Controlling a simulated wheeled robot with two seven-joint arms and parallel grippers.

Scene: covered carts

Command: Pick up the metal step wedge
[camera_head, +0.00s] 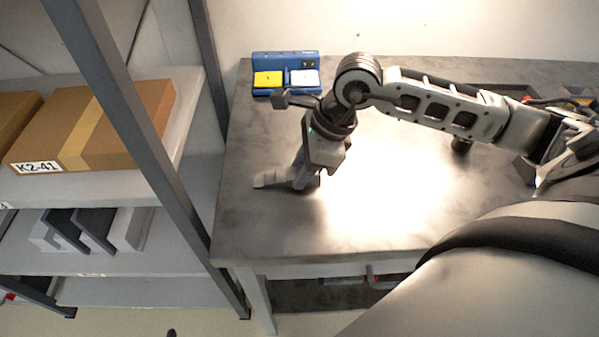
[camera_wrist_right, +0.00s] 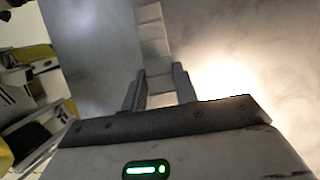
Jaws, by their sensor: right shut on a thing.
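The metal step wedge (camera_head: 270,180) is a light grey stepped piece at the left part of the grey table. In the right wrist view the wedge (camera_wrist_right: 152,35) runs up from between the fingers as a row of pale steps. My right gripper (camera_head: 305,181) points down at the table and is shut on the near end of the wedge. In the right wrist view its two fingers (camera_wrist_right: 160,85) stand on either side of the wedge. I cannot tell whether the wedge touches the table. My left gripper is not in view.
A blue holder (camera_head: 286,58) with a yellow and a white block stands at the table's back left. A shelf rack with cardboard boxes (camera_head: 90,125) is left of the table (camera_head: 260,225). The table's middle is bare under bright glare.

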